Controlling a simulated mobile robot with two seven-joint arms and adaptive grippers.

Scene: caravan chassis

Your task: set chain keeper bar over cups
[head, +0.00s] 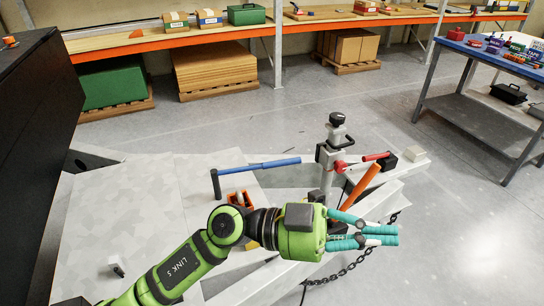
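My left gripper (390,235), with teal fingers on a green body, reaches in from the left over the pale drawbar area of the chassis (165,215). Its fingertips lie close together; I cannot tell whether a thin part is between them. A dark chain (345,271) hangs below the fingers, and more of it shows to their right (393,218). I cannot make out the keeper bar or the cups; the gripper and arm cover part of that area. My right gripper is not in view.
A jockey-wheel post (335,140) stands beyond the gripper, with a red-ended lever (374,157) and an orange bar (361,186) close by. A blue-handled tool (248,169) lies left. A blue-topped workbench (480,48) stands right. The floor (470,225) between is clear.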

